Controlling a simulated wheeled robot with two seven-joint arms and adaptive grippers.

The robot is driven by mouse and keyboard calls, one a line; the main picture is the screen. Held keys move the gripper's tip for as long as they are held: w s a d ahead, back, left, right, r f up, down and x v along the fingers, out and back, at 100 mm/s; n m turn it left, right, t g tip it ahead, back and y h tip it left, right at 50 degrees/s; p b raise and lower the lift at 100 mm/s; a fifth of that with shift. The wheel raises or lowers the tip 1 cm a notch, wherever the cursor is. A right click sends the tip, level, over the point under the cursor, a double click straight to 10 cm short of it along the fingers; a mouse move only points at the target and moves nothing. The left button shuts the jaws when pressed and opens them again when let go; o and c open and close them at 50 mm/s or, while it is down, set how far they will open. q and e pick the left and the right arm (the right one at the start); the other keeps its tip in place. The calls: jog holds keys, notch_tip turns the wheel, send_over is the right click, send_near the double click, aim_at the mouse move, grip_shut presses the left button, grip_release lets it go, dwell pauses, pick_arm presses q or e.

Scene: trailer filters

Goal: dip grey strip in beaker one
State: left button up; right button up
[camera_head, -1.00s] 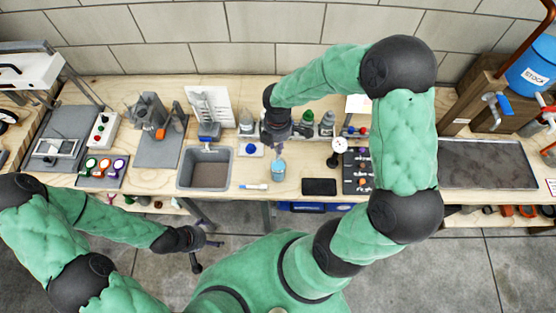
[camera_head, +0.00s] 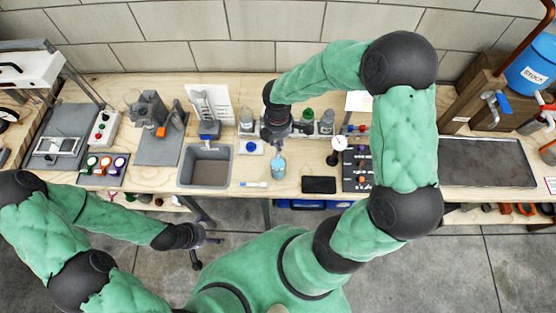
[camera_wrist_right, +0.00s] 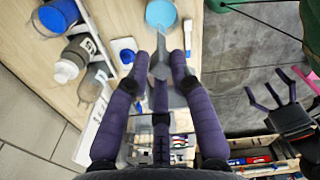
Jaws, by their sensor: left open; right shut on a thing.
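A small beaker with light blue contents (camera_head: 278,168) stands near the bench's front edge; it also shows at the top of the right wrist view (camera_wrist_right: 158,12). I cannot read a number on it. My right gripper (camera_head: 277,146) is just behind and above the beaker. In the right wrist view my right gripper (camera_wrist_right: 164,62) is shut on a thin grey strip (camera_wrist_right: 160,56). The strip's far end overlaps the beaker's near rim in that view; I cannot tell whether it is inside. My left gripper (camera_head: 207,241) is open and empty, in front of the bench.
A grey basin (camera_head: 183,172) is left of the beaker. A blue and white marker-like stick (camera_head: 254,184) and a black flat device (camera_head: 319,185) lie either side. Bottles (camera_head: 326,121) stand behind. A dial gauge (camera_head: 338,144) is to the right.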

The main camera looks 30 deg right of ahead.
jog(key=shift+r+p, duration=2.1)
jog(key=shift+r, duration=0.5)
jog(key=shift+f, duration=0.1)
jog(key=shift+s, duration=0.1)
